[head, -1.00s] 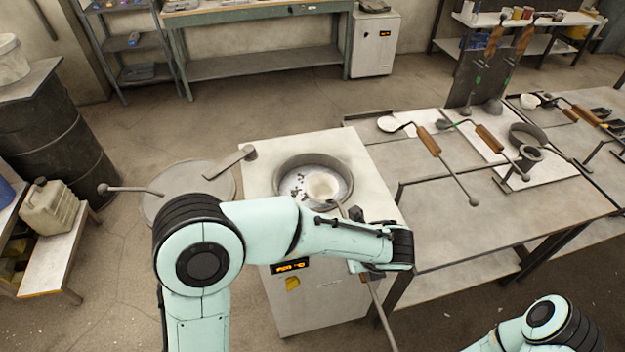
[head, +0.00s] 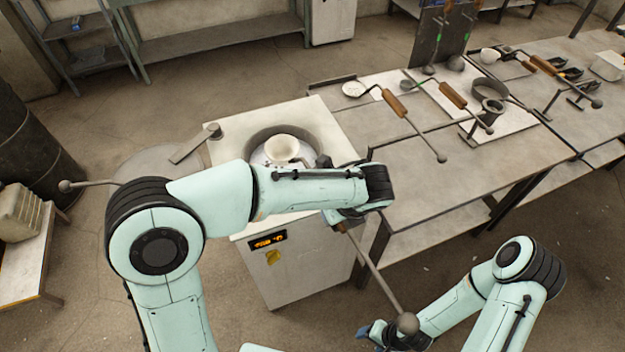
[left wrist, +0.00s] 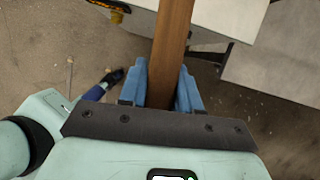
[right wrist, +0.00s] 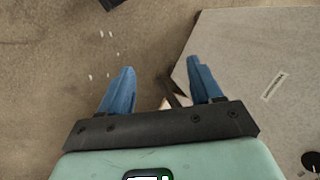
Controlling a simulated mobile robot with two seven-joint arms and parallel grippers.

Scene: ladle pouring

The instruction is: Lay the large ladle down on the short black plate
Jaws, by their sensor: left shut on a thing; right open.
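A large ladle has its pale bowl (head: 283,149) over the round furnace opening, level with or above its rim. Its long rod slopes toward me and ends in a dark ball (head: 407,323). My left gripper (head: 345,220) is shut on its brown wooden handle, which shows between the blue fingers in the left wrist view (left wrist: 172,45). My right gripper (head: 378,335) is open and empty, low near the ball end; its fingers show apart in the right wrist view (right wrist: 160,90). A dark flat piece (head: 333,81) lies at the table's far left corner; I cannot tell whether it is the short black plate.
The furnace (head: 300,275) stands under my left arm. On the table (head: 440,190) right of it lie other wooden-handled ladles (head: 396,103) and a dark ring (head: 490,92). An upright dark board (head: 436,40) stands behind. The table's near part is clear.

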